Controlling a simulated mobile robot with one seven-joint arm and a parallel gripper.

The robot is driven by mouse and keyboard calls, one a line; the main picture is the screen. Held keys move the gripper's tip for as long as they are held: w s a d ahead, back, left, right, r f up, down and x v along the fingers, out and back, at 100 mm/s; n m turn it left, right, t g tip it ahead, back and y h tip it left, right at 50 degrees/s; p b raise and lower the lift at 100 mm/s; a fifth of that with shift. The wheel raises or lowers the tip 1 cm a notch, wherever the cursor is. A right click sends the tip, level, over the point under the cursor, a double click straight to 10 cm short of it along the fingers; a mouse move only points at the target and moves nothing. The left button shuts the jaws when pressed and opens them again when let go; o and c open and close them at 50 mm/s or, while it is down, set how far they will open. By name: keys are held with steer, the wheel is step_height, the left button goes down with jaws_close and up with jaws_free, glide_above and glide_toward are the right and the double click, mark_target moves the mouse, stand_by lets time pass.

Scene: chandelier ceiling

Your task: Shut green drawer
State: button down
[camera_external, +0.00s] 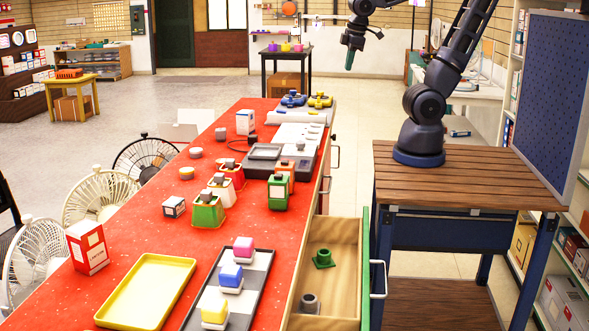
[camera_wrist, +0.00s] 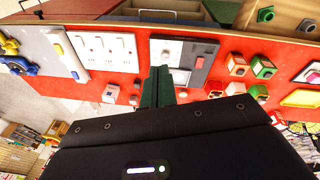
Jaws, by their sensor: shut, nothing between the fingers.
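The green drawer (camera_external: 365,275) is pulled open from the right side of the red-topped counter, near the bottom of the external view. Its green front edge and a pale handle (camera_external: 378,279) face right. Inside its wooden box lie a green piece (camera_external: 324,259) and a grey piece (camera_external: 309,302). Part of the open drawer also shows at the top right of the wrist view (camera_wrist: 285,13). My gripper (camera_external: 349,63) is raised at the top of the external view, well away from the drawer. Its green fingers (camera_wrist: 158,88) are shut and empty in the wrist view.
The red counter (camera_external: 150,225) carries trays, colored blocks, containers and switch panels. My arm's base stands on a wooden-topped table (camera_external: 470,185) to the right. A gap of floor (camera_external: 347,160) separates the counter from this table. Other handles (camera_external: 336,156) stick out along the counter side.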

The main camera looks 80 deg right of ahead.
steer(key=w+a+f+n+g+h, duration=0.1)
steer(key=w+a+f+n+h, duration=0.15)
steer(key=a+f+n, duration=0.4)
steer(key=w+a+f+n+g+h, duration=0.1)
steer(key=w+a+f+n+h, duration=0.15)
steer(key=a, duration=0.65)
steer(key=s+a+f+n+t+h, duration=0.2)
steer(key=s+a+f+n+t, duration=0.15)
steer(key=a+f, duration=0.4)
steer(key=s+a+f+n+t+h, duration=0.2)
steer(key=a+f+n+t+h, duration=0.15)
steer(key=a+f, duration=0.4)
steer(key=s+a+f+n+t+y, duration=0.3)
steer(key=s+a+f+n+t, duration=0.3)
steer(key=s+a+f+n, duration=0.4)
steer(key=s+a+f+n+t+y, duration=0.3)
steer(key=s+f+n+t+y, duration=0.35)
steer(key=s+f, duration=0.85)
steer(key=w+g+y, duration=0.1)
steer(key=w+y, duration=0.1)
steer(key=w, duration=1.1)
steer(key=shift+w+g, duration=0.25)
steer(key=shift+g, duration=0.1)
steer(key=shift+a+n, duration=0.1)
steer(key=shift+n, duration=0.15)
